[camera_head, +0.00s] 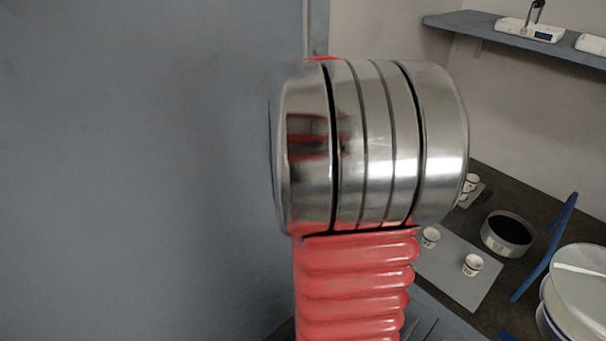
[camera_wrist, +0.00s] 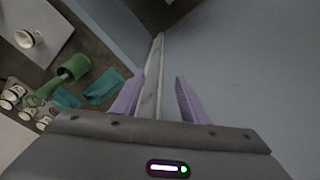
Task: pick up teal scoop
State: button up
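Teal pieces (camera_wrist: 103,87) lie on the dark surface at the left of the wrist view, partly cut off by my gripper body. They may be the teal scoop, but its full shape does not show. A green cup-shaped scoop (camera_wrist: 73,67) with a green handle lies just above and left of them. My gripper (camera_wrist: 159,77) has two purple fingers, spread apart with nothing held between them. The teal pieces are to the left of the left finger, outside the gap. The teal scoop cannot be made out in the head view.
White cups stand at left in the wrist view (camera_wrist: 28,38). In the head view, a dark bench holds a grey mat (camera_head: 455,285), cups (camera_head: 472,264), a round metal sieve (camera_head: 508,233) and a blue bar (camera_head: 545,246). My arm blocks the middle. A blue-grey wall fills the left.

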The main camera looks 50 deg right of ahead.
jog(key=s+d+f+m, duration=0.1)
jog(key=d+m, duration=0.2)
jog(key=d, duration=0.4)
jog(key=s+d+f+m, duration=0.1)
jog(key=s+d+m, duration=0.1)
jog(key=d, duration=0.6)
jog(key=s+d+f+m+g, duration=0.1)
jog(key=d+m, duration=0.2)
jog(key=d, duration=0.4)
jog(key=shift+s+d+m, duration=0.3)
jog(key=shift+m, duration=0.1)
jog(key=shift+f, duration=0.2)
jog(key=f, duration=0.5)
jog(key=d+f, duration=0.1)
jog(key=f, duration=0.2)
jog(key=shift+s+d+f, duration=0.1)
jog(key=shift+f, duration=0.1)
jog(key=shift+f, duration=0.1)
jog(key=shift+s+d+f, duration=0.1)
jog(key=shift+d+f, duration=0.05)
jog(key=shift+f, duration=1.1)
jog(key=shift+d+f, duration=0.15)
jog(key=shift+f, duration=1.05)
jog(key=shift+c, duration=0.5)
